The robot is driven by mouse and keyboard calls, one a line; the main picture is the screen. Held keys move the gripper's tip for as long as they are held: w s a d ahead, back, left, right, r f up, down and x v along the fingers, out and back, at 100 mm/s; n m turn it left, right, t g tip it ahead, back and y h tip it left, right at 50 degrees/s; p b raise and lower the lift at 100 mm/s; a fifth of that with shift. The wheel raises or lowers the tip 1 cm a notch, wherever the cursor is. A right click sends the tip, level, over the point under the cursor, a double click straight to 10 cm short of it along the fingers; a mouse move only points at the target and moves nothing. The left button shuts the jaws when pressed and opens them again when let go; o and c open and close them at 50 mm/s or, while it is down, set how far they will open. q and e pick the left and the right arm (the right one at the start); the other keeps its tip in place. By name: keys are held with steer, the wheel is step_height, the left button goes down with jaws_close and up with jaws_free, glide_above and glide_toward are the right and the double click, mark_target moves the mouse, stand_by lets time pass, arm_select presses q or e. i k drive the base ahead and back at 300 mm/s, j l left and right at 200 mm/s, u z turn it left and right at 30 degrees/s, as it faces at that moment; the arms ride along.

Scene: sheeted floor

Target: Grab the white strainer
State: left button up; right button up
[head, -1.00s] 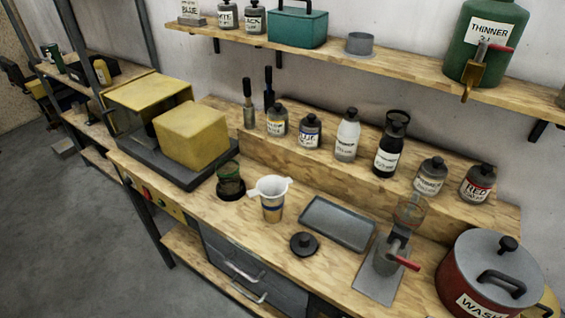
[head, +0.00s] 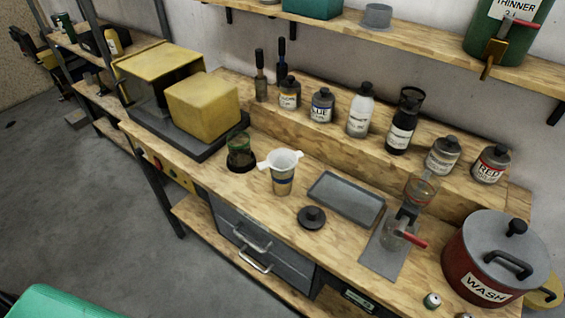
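The white strainer (head: 282,160) is a small funnel shape with side tabs. It sits on top of a cup (head: 282,184) with a coloured band, upright on the wooden workbench near its middle. Neither of my grippers shows in the head view, so whether they are open or shut is hidden.
Left of the strainer stand a dark green jar (head: 240,155) and a yellow machine (head: 202,108). A grey tray (head: 346,199), black lid (head: 312,217), red-handled device (head: 405,228) and red WASH pot (head: 490,262) lie to the right. Several bottles stand on the raised step behind.

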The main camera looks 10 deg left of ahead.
mark_target(280, 160)
steer(key=z, duration=1.05)
steer(key=k+j+z, duration=0.4)
steer(key=j, duration=0.25)
steer(key=k+j+z, duration=0.35)
steer(key=k+j, duration=0.35)
steer(key=j, duration=0.15)
